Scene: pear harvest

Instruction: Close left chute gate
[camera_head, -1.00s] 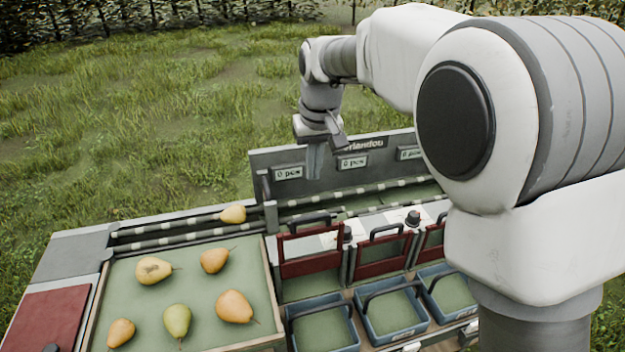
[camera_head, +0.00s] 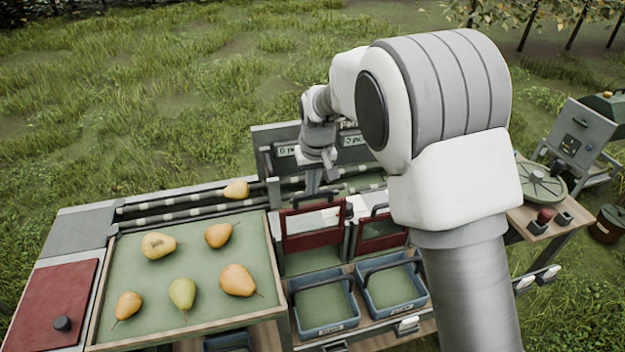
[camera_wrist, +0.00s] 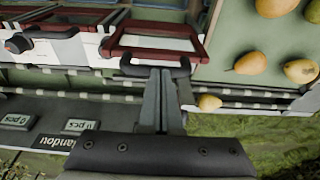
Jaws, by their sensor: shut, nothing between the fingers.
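The left chute gate (camera_head: 313,240) is a dark red frame with a black handle on top, standing above the left basket. Green lining shows below its lower bar. In the wrist view the same gate (camera_wrist: 158,54) is at upper centre. Its black handle (camera_wrist: 155,69) lies right by the fingertips. My gripper (camera_head: 314,188) is shut and empty, pointing down just behind the top of the gate. In the wrist view my gripper (camera_wrist: 164,76) reaches the handle's edge; I cannot tell if it touches.
A second red gate (camera_head: 381,237) stands to the right, partly behind my arm. Blue-grey baskets (camera_head: 325,328) sit below the gates. A green-lined tray (camera_head: 200,277) with several pears is at left. One pear (camera_head: 237,190) lies on the rollers. A signboard rises behind.

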